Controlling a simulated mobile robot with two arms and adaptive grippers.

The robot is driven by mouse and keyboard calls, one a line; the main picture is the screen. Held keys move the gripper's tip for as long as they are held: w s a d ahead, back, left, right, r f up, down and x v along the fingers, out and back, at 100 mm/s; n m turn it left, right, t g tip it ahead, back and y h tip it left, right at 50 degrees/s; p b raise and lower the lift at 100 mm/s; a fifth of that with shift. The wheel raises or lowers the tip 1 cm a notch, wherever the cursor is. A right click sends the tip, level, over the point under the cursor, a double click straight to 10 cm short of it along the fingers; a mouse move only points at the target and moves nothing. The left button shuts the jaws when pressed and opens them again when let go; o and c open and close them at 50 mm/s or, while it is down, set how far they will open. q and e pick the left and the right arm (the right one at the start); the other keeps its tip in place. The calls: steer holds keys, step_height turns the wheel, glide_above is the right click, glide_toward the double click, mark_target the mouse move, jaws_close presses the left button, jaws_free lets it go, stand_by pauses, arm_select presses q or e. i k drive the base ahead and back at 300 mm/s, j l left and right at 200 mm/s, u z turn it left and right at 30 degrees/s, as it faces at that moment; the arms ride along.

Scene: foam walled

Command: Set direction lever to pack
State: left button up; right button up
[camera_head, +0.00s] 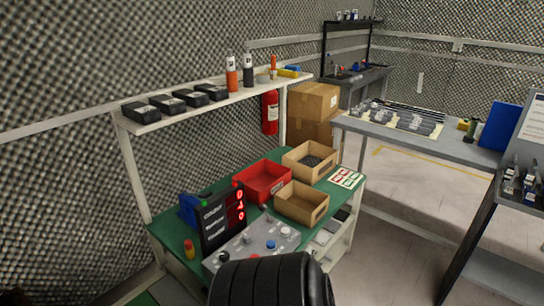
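A grey control panel (240,250) lies on the green-topped workbench (175,236). It carries a blue button (271,244), a pale knob (286,231) and a small dark knob (223,256). I cannot tell which control is the direction lever, nor read its pack mark. A black display box (214,228) with red digits stands upright behind the panel. A large black ribbed shape at the bottom hides the panel's near part; I cannot make out what it is. Neither of my grippers can be made out.
A red bin (262,180) and cardboard bins (302,203) (310,160) stand behind the panel. A shelf (215,101) with black boxes and bottles runs above the bench. Open floor (415,195) lies to the right.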

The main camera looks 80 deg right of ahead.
mark_target(263, 207)
steer(key=z, duration=2.6)
steer(key=k+l+u, duration=0.2)
steer(key=l+u, duration=0.2)
steer(key=k+l+u, duration=0.35)
steer(key=i, duration=0.1)
